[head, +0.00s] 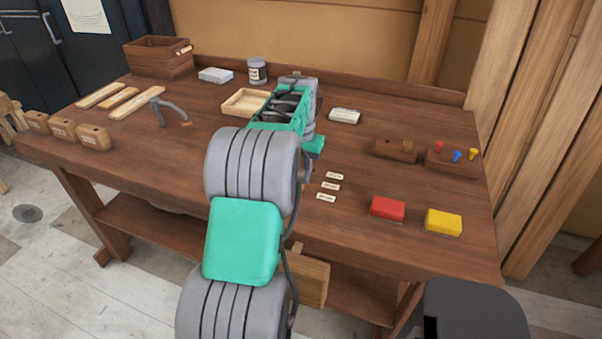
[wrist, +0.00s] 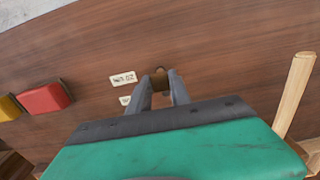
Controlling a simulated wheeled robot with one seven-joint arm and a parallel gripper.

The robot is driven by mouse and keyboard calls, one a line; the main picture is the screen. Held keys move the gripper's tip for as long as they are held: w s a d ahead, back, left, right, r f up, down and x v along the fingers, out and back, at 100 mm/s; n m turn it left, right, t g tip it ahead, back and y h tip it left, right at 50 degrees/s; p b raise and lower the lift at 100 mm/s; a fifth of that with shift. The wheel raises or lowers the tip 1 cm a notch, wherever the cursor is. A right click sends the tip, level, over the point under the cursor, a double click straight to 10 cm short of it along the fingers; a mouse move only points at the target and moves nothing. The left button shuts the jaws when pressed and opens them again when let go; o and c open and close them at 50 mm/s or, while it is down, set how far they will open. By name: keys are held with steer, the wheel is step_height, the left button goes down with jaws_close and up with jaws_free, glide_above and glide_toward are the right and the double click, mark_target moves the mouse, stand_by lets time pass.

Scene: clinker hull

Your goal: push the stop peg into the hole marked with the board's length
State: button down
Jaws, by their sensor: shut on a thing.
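My gripper (wrist: 159,77) is shut on a small brown wooden piece (wrist: 160,80), which looks like the stop peg; its lower end is hard to make out. In the head view my own arm hides the fingertips and the peg. Three small white labels (head: 330,186) lie in a row on the bench, right of my arm. In the wrist view one label (wrist: 123,79) is just left of the fingers, its print too small to read surely; a second is partly hidden. The holes cannot be made out. Several pale boards (head: 137,102) lie at the bench's left.
Red (head: 387,208) and yellow (head: 443,222) blocks sit at the front right. Two peg blocks (head: 453,162) (head: 395,150) stand behind them. A shallow tray (head: 244,103), pliers (head: 170,112), a tin (head: 257,71) and a wooden crate (head: 158,55) are farther back or left.

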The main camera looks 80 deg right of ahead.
steer(key=shift+f+b, duration=0.3)
steer(key=shift+f, duration=0.45)
steer(key=c, duration=1.1)
jaws_free()
step_height(320, 180, up, 8)
steer(key=p, duration=0.6)
steer(key=shift+r, duration=0.1)
